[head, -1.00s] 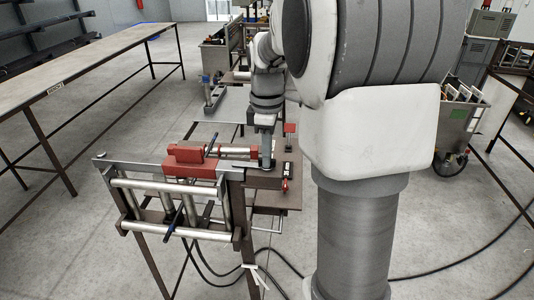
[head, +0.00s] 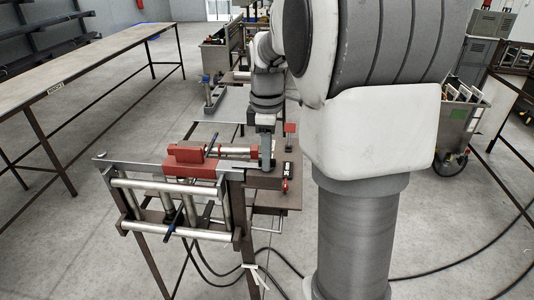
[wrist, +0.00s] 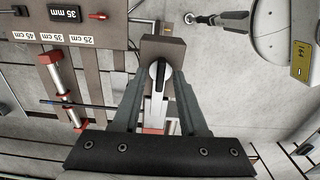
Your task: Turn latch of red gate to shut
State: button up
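The red gate (head: 189,168) appears to be the red block on top of the metal rod frame in the head view. My gripper (head: 266,150) is lowered over the bench to its right, and its fingertips are hard to make out there. In the wrist view my gripper (wrist: 158,82) has its two fingers spread. Between them is a small latch (wrist: 159,73) with a pale round pivot and a dark narrow handle, on a brown block. Gaps show on both sides of the handle. I cannot tell whether the fingers touch it.
A brown plate (wrist: 88,25) with size labels lies at upper left in the wrist view. A red-ended metal roller (wrist: 62,88) and a thin dark rod are close by on the left. A long table (head: 90,62) stands at left in the head view, with bare floor between.

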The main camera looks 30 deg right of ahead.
notch_tip(320, 180, up, 17)
jog(key=shift+r+p, duration=0.2)
jog(key=shift+p, duration=0.1)
dwell(0.3)
dwell(0.4)
jog(key=s+a+f+m+t, duration=0.2)
jog(key=s+a+f+m, duration=0.3)
jog(key=s, duration=0.4)
jog(key=s+a+f+m+t+b, duration=0.1)
jog(key=s+a+f+m+t, duration=0.2)
jog(key=s+a+f+m, duration=0.3)
jog(key=shift+s+a+f+t, duration=0.3)
jog(key=shift+s+a+f, duration=0.55)
jog(key=shift+s, duration=0.7)
jog(key=shift+d+f, duration=0.1)
